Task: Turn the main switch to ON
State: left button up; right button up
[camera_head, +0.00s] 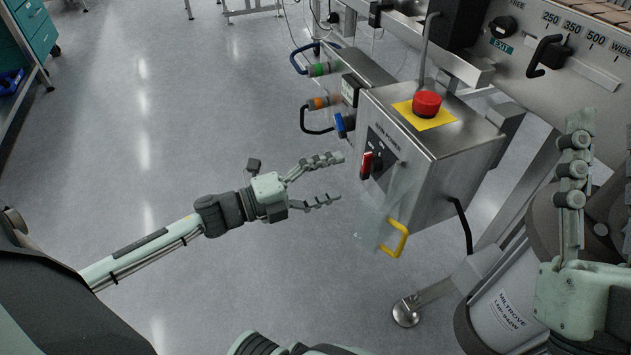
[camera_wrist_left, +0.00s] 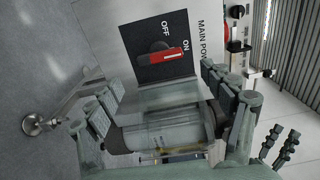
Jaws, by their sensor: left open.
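The main switch has a red handle (camera_head: 366,165) on a black plate on the front of a steel control box (camera_head: 440,145). In the left wrist view the red handle (camera_wrist_left: 165,56) lies across the plate, its right end close to the ON mark; OFF is printed above it. A clear cover (camera_head: 375,222) with a yellow handle (camera_head: 397,240) hangs below the switch, swung away from it. My left gripper (camera_head: 338,178) is open and empty, left of the switch and apart from it. My right gripper (camera_head: 575,170) is at the right edge; its finger gap is unclear.
A red emergency button (camera_head: 427,103) on a yellow plate tops the box. Connectors with cables (camera_head: 322,102) stick out at its left. The machine panel (camera_head: 560,60) stands behind right, and a white cylinder (camera_head: 505,300) below. Open floor lies to the left.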

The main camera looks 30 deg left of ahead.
pick_arm(q)
jog(key=v, duration=0.4)
jog(key=shift+a, duration=0.1)
jog(key=shift+s, duration=0.1)
dwell(0.3)
